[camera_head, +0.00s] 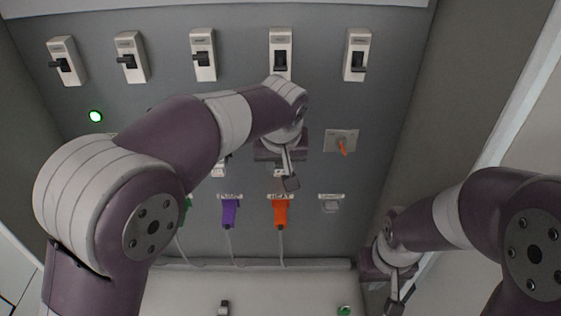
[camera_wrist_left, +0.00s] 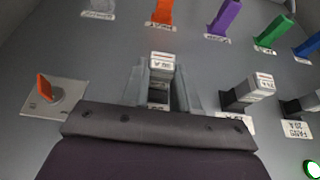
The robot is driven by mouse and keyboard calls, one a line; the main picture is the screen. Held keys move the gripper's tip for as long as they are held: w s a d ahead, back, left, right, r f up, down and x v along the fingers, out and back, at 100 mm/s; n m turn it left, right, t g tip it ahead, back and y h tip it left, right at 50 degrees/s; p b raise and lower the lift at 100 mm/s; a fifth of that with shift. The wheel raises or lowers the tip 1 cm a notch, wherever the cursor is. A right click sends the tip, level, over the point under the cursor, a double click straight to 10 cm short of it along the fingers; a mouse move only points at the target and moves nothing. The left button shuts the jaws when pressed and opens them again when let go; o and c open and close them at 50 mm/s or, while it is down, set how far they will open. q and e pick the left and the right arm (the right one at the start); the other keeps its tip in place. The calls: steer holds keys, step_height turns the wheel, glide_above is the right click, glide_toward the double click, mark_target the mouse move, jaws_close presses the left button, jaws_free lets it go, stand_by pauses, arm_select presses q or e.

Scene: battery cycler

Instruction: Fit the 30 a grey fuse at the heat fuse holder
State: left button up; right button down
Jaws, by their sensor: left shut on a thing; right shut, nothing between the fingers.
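My left gripper (camera_head: 290,181) is at the panel, above the orange HEAT plug (camera_head: 281,213) in the head view. In the left wrist view its fingers (camera_wrist_left: 162,72) are shut on the grey fuse (camera_wrist_left: 162,60), whose pale end label seems to read 30 A. A dark recess and part of a pale label show between the fingers below the fuse. The heat fuse holder is largely hidden by the gripper; I cannot tell whether the fuse is seated in it. My right gripper (camera_head: 394,289) is shut and empty at the lower right, away from the panel.
An orange rotary switch (camera_head: 341,145) is right of my left gripper. Breakers (camera_head: 280,52) line the top. A purple plug (camera_head: 230,213) is left of HEAT. Other grey fuses (camera_wrist_left: 247,92) sit beside the gripper in the wrist view. A ledge (camera_head: 250,265) runs below the plugs.

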arm_select(q)
steer(key=shift+w, duration=0.1)
steer(key=o, duration=1.1)
steer(key=shift+c, duration=0.2)
